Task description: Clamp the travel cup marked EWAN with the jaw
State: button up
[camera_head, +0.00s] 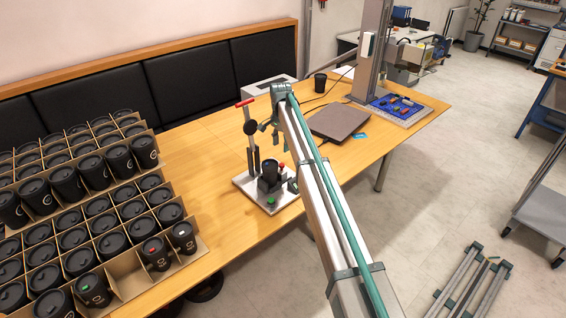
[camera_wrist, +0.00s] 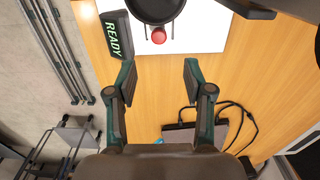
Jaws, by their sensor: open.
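A dark travel cup (camera_head: 269,171) stands upright in a fixture on a white plate (camera_head: 248,187); no name on it is readable. A toggle clamp with a red handle (camera_head: 245,102) rises behind it. In the wrist view a dark round cup or holder (camera_wrist: 155,9) sits at the top edge, partly cut off, with a red button (camera_wrist: 158,36) beside it. A dark box reading READY (camera_wrist: 117,36) is to its left. My gripper (camera_wrist: 159,75) is open and empty, apart from the fixture; in the head view it is largely hidden by my arm.
Cardboard trays of black cups (camera_head: 120,280) fill the left of the table. A grey-brown flat slab (camera_head: 338,121), another black cup (camera_head: 320,82) and a blue mat with small parts (camera_head: 398,108) lie toward the back right. Bare tabletop (camera_head: 200,150) separates trays and fixture.

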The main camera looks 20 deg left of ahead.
aim_at(282, 164)
notch_tip(282, 164, down, 10)
jog(key=p, duration=0.3)
jog(key=shift+d, duration=0.1)
jog(key=shift+r, duration=0.1)
grip_shut()
